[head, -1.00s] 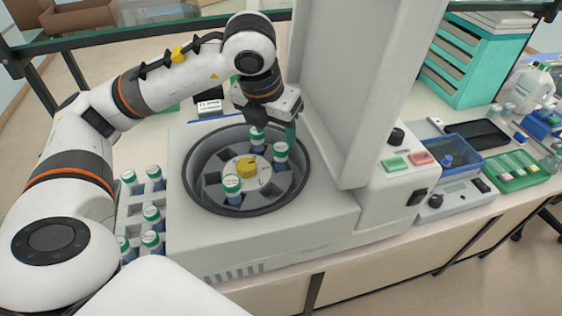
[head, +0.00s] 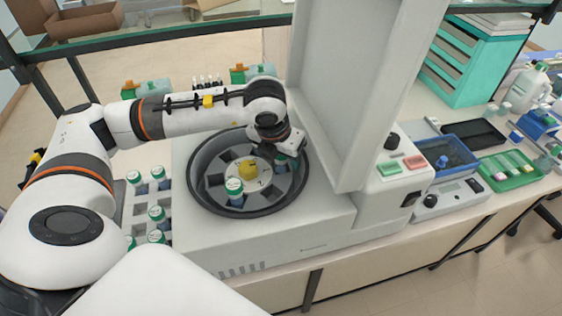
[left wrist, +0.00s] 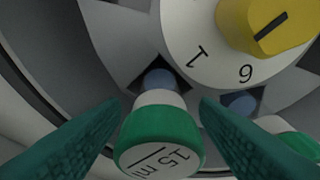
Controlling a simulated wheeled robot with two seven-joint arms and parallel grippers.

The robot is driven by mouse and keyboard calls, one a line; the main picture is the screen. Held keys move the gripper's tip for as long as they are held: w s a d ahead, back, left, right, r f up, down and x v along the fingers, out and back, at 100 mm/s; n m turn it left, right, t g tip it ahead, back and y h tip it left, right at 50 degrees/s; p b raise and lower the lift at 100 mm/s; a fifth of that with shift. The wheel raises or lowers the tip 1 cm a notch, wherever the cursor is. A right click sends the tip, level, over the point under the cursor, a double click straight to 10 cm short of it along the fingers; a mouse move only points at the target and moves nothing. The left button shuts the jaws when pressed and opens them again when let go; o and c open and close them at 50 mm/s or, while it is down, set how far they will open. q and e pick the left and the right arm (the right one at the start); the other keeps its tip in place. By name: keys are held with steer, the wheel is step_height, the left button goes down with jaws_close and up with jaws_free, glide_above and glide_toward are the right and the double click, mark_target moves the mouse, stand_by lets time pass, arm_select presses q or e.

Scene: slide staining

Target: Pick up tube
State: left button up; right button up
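The centrifuge rotor holds tubes with white-and-green caps. One tube (head: 284,164) is at the rotor's right side, under my left gripper (head: 289,153). In the left wrist view, a tube with a green cap marked 15 ml (left wrist: 158,138) stands in a slot near the number 1. My left gripper's teal fingers (left wrist: 161,108) are open, one on each side of this cap, with small gaps visible. Another capped tube (left wrist: 283,128) is partly hidden behind the right finger. A further tube (head: 235,191) sits at the rotor's front left. My right gripper is not in view.
The centrifuge bowl wall (head: 193,185) surrounds the rotor, with a yellow knob (head: 247,168) at its centre. The raised lid (head: 350,90) stands close right of my left gripper.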

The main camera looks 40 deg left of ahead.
arm_select(q)
steer(key=c, duration=1)
